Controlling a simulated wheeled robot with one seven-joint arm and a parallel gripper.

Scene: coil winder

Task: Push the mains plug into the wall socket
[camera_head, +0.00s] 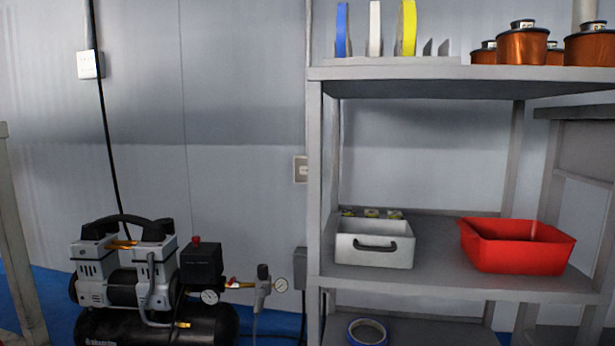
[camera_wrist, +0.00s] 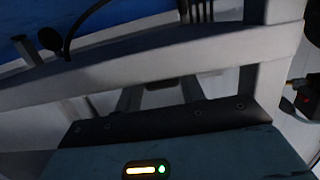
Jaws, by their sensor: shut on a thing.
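In the wrist view, my gripper (camera_wrist: 160,94) reaches away from its body, with two dark fingers in the middle of the picture. My gripper is outside the head view. In the head view, a white socket plate (camera_head: 86,65) is on the wall at upper left, with a black cable hanging past it. A second small wall plate (camera_head: 300,169) is just left of the shelf. I cannot tell which takes the plug.
A compressor (camera_head: 125,280) stands at lower left. A grey shelf (camera_head: 440,73) at right carries tape rolls, copper spools, a white bin (camera_head: 374,255) and a red bin (camera_head: 517,258). In the wrist view, a pale beam (camera_wrist: 130,60) crosses beyond my gripper. The wall between cable and shelf is bare.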

